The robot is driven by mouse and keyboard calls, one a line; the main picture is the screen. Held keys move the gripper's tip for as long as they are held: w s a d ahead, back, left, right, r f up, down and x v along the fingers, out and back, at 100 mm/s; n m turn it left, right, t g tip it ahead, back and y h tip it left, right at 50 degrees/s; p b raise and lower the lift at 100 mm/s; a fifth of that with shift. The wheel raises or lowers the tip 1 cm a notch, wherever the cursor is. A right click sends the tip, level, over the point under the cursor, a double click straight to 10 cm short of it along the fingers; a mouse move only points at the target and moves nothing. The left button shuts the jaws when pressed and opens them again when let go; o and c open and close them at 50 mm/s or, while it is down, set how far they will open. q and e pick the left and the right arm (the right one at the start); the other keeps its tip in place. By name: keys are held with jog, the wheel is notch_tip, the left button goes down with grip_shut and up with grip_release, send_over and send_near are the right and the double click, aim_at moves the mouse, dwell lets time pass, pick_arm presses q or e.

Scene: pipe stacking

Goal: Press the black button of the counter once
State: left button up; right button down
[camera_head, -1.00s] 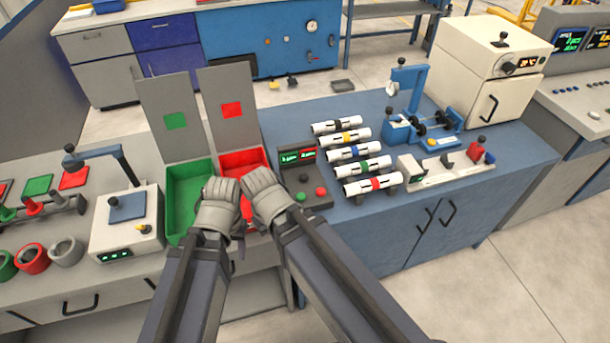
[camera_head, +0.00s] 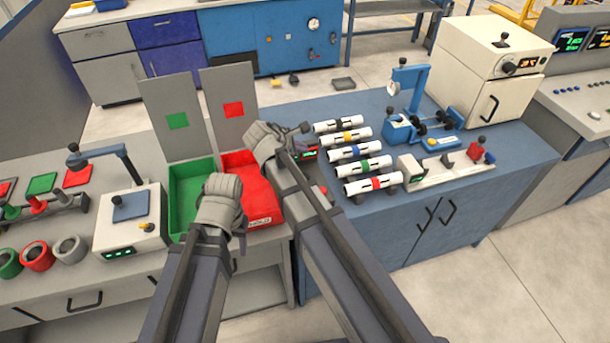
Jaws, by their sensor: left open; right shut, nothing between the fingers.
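The counter (camera_head: 309,156) is a dark box on the bench, right of the red bin. It is mostly covered by my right arm. Part of its display and a red button (camera_head: 322,190) show at its right side; its black button is hidden. My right gripper (camera_head: 264,140) is shut and empty, raised in front of the red bin's lid and up and left of the counter.
A green bin (camera_head: 187,182) and a red bin (camera_head: 262,213) stand open with upright lids. Several white pipes with coloured bands (camera_head: 373,186) lie in a rack just right of the counter. A device with a blue arm (camera_head: 126,232) stands at the left.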

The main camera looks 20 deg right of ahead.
jog(key=shift+f, duration=0.1)
jog(key=b, duration=0.9)
send_near(307, 173)
jog(key=x, duration=0.3)
jog(key=r+x, duration=0.1)
jog(key=x, duration=0.1)
jog(key=shift+w+d+f, duration=0.2)
jog(key=shift+w+d, duration=0.2)
jog(key=shift+w, duration=0.05)
dwell(0.9)
jog(key=shift+f+b, duration=0.35)
jog(key=shift+f+b, duration=0.45)
jog(key=shift+f, duration=0.05)
dwell(0.5)
jog(key=shift+r, duration=0.1)
jog(key=shift+r+p, duration=0.85)
jog(key=shift+p, duration=0.05)
